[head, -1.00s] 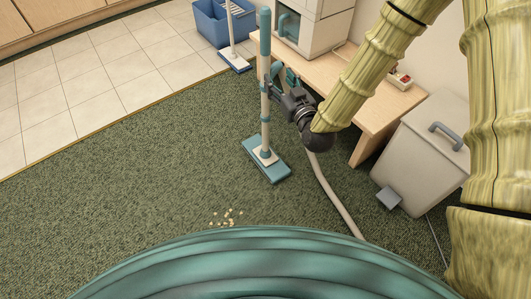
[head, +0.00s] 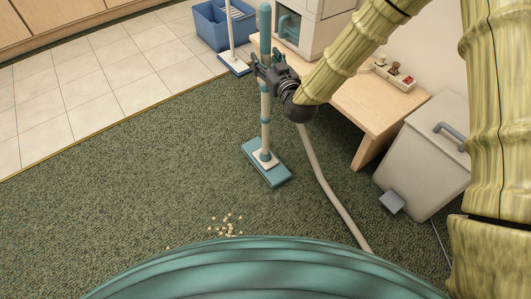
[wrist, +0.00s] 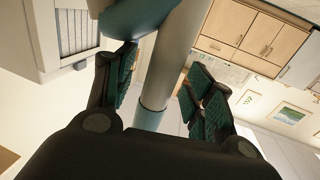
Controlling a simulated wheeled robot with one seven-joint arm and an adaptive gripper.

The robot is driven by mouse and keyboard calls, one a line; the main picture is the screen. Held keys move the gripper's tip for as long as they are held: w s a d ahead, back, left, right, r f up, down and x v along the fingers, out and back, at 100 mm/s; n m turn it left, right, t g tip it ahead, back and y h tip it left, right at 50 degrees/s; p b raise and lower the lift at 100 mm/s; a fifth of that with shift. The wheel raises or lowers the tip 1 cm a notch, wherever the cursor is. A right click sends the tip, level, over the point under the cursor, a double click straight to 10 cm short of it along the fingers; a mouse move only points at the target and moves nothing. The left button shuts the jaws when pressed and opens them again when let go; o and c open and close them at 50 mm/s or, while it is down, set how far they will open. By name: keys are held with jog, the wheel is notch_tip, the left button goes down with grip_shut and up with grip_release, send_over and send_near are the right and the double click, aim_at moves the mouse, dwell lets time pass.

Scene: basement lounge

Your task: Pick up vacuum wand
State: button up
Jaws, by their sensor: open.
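The vacuum wand (head: 265,105) stands upright on the carpet, a pale tube with teal bands, a teal top and a flat teal floor head (head: 266,166). In the wrist view the wand's tube (wrist: 168,65) passes between the two open, green-padded fingers of my gripper (wrist: 165,90).
A low wooden bench (head: 375,110) with a grey-white machine (head: 312,25) and a power strip (head: 394,73) stands behind the wand. A pedal bin (head: 425,155) is at right, a blue bucket (head: 212,25) and mop (head: 233,62) at the back. Crumbs (head: 226,226) lie on open carpet.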

jog(key=shift+w+a, duration=0.2)
jog(key=shift+w, duration=0.15)
grip_shut()
jog(key=shift+r, duration=0.1)
jog(key=shift+r, duration=0.1)
